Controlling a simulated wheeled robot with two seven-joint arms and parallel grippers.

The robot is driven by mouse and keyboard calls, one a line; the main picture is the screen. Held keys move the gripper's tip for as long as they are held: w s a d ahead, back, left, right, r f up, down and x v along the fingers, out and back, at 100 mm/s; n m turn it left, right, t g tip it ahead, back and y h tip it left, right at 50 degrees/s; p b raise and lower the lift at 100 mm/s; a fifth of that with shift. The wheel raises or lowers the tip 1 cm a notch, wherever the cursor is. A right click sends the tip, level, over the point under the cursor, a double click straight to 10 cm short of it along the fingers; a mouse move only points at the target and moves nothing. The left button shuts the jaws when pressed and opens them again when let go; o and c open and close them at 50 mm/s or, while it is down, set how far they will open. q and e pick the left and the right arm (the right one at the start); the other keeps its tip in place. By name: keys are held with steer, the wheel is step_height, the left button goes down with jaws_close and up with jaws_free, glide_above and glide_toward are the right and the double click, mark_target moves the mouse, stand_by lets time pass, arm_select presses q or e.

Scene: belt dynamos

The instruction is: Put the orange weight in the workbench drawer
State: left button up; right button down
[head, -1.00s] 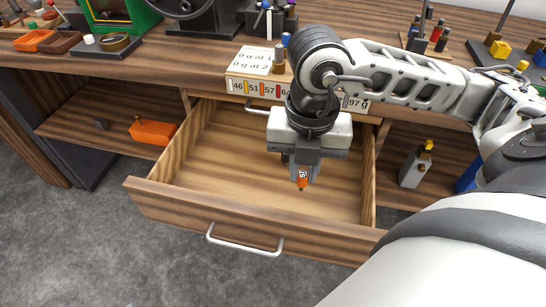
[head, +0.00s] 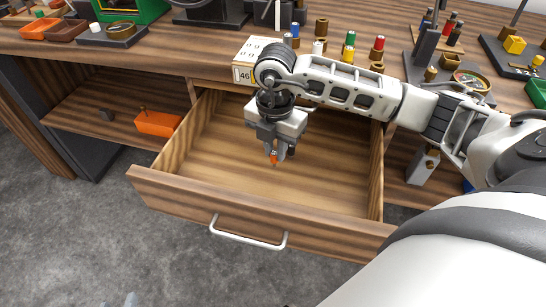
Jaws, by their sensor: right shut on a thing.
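The orange weight (head: 273,159) is small and mostly covered by the fingers. My right gripper (head: 275,155) is shut on it and points down over the inside of the open workbench drawer (head: 325,190). The weight's lower end shows below the fingertips; I cannot tell whether it touches the drawer floor. The drawer is pulled well out, and its floor looks empty. Its metal handle (head: 248,234) is on the front panel. Of my left gripper, only a small grey tip (head: 131,299) seems to show at the bottom edge; its fingers cannot be made out.
An orange box-like weight (head: 158,123) sits on the open shelf left of the drawer. The benchtop (head: 205,52) behind carries a numbered rack (head: 245,73), several coloured cylinders and trays. A grey block (head: 423,168) stands on the right shelf.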

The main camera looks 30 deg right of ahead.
mark_target(273, 174)
steer(key=shift+w+f, duration=0.4)
steer(key=shift+f, duration=0.05)
step_height(273, 174, down, 3)
steer(key=shift+w+f, duration=0.1)
steer(key=shift+f, duration=0.05)
steer(key=shift+f, duration=0.15)
steer(key=c, duration=1.3)
jaws_free()
steer(key=shift+c, duration=0.2)
